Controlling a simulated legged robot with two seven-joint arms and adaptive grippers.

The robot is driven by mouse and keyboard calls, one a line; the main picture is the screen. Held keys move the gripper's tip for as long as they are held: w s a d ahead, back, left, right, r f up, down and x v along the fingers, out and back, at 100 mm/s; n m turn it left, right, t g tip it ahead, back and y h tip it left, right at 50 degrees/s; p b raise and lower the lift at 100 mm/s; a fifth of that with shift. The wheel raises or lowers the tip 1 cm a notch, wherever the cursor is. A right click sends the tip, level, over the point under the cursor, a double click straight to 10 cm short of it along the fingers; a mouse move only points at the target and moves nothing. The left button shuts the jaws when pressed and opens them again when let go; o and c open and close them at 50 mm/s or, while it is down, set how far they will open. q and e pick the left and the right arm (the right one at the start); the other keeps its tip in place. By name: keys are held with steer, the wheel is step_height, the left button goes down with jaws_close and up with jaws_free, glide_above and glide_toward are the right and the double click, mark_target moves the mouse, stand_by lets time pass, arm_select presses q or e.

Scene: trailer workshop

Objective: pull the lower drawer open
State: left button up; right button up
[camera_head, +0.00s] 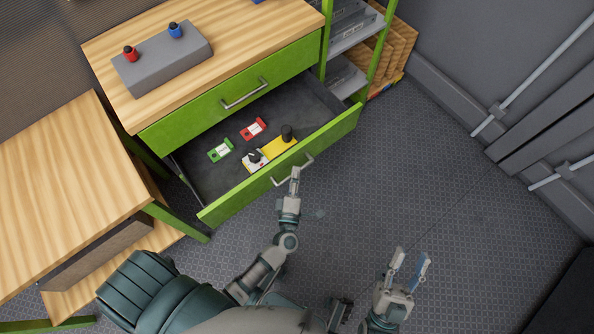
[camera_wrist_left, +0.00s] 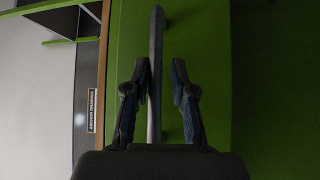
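The lower drawer (camera_head: 330,137) has a green front and a dark inside, and stands pulled out well beyond the cabinet in the head view. Its metal handle (camera_head: 279,182) is on the front face. My left gripper (camera_head: 296,172) is at the handle. In the left wrist view the handle bar (camera_wrist_left: 156,70) passes between the two fingers of my left gripper (camera_wrist_left: 162,72), close to the left finger, with a gap to the right finger. My right gripper (camera_head: 410,262) is open and empty above the floor, right of the drawer.
Inside the drawer lie a green item (camera_head: 221,150), a red item (camera_head: 253,129) and a yellow-and-white item (camera_head: 280,147) with dark knobs. The upper drawer (camera_head: 210,108) is shut. A wooden table (camera_head: 60,190) stands at the left. The floor (camera_head: 450,180) at right is clear.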

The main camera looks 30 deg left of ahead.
arm_select(q)
steer(key=v, duration=1.1)
steer(key=shift+d, duration=0.2)
arm_select(e)
steer(key=shift+a, duration=0.1)
arm_select(q)
steer(key=shift+w+d+r, duration=0.1)
steer(key=shift+w, duration=0.05)
